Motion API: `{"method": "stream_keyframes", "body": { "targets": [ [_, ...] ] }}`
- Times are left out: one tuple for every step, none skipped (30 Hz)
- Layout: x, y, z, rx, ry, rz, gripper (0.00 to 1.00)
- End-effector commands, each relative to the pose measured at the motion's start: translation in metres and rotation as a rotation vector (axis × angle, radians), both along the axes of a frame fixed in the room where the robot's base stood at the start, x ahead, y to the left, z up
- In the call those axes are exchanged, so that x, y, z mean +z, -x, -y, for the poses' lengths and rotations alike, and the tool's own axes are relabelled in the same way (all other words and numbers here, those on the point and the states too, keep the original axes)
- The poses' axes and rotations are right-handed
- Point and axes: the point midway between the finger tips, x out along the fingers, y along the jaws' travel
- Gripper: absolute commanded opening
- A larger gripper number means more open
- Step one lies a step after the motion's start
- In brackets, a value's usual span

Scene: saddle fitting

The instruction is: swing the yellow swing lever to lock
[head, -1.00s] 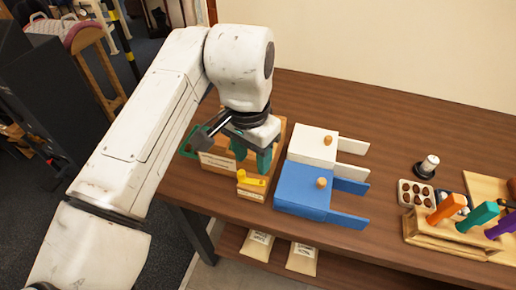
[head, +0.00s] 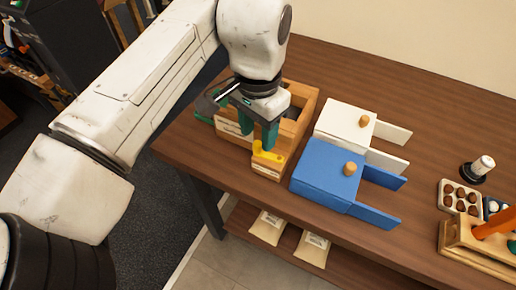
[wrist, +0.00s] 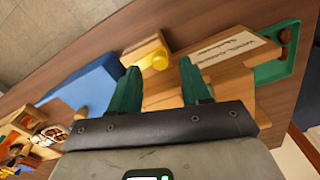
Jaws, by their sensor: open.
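The yellow swing lever (head: 266,154) sits on a small wooden block (head: 267,172) with a pale label, at the front of the wooden box near the table's front edge. It also shows in the wrist view (wrist: 154,60), just beyond the fingertips and between them. My gripper (head: 258,139) has green fingers pointing down, close to the lever. In the wrist view my gripper (wrist: 160,75) is open with nothing between its fingers. I cannot tell whether a finger touches the lever. The wooden box (head: 299,110) is partly hidden behind my gripper.
A blue box (head: 325,183) and a white box (head: 345,120), each with a round wooden knob and side flaps, stand just right of the lever. A tool rack (head: 480,255) is farther right. The table's front edge is close to the lever.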

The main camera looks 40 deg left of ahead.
Motion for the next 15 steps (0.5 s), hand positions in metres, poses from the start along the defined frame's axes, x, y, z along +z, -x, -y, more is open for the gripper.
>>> {"method": "stream_keyframes", "body": {
  "targets": [
    [-0.012, 0.0, -0.001, 0.001, -0.001, 0.0, 0.47],
    [-0.015, 0.0, -0.001, 0.001, -0.001, 0.0, 0.47],
    [-0.019, 0.0, 0.0, 0.0, -0.001, 0.0, 0.47],
    [-0.021, 0.0, 0.0, 0.0, -0.001, 0.0, 0.47],
    [-0.023, 0.0, 0.0, 0.0, -0.001, -0.001, 0.47],
    [-0.026, 0.0, 0.0, 0.0, -0.001, -0.001, 0.47],
    [-0.028, 0.0, 0.0, 0.0, -0.001, -0.001, 0.47],
    [-0.029, 0.0, 0.0, 0.0, -0.001, -0.001, 0.47],
    [-0.031, 0.0, 0.0, 0.0, -0.001, 0.0, 0.47],
    [-0.032, 0.0, 0.0, 0.0, -0.001, 0.0, 0.47],
    [-0.033, 0.0, 0.0, 0.0, -0.001, 0.0, 0.47],
    [-0.034, 0.0, 0.0, 0.0, -0.001, 0.001, 0.47],
    [-0.034, 0.0, 0.0, 0.0, -0.001, 0.001, 0.47],
    [-0.034, 0.0, 0.0, 0.0, -0.001, 0.001, 0.47],
    [-0.034, 0.0, 0.0, 0.0, 0.0, 0.001, 0.47]
  ]
}}
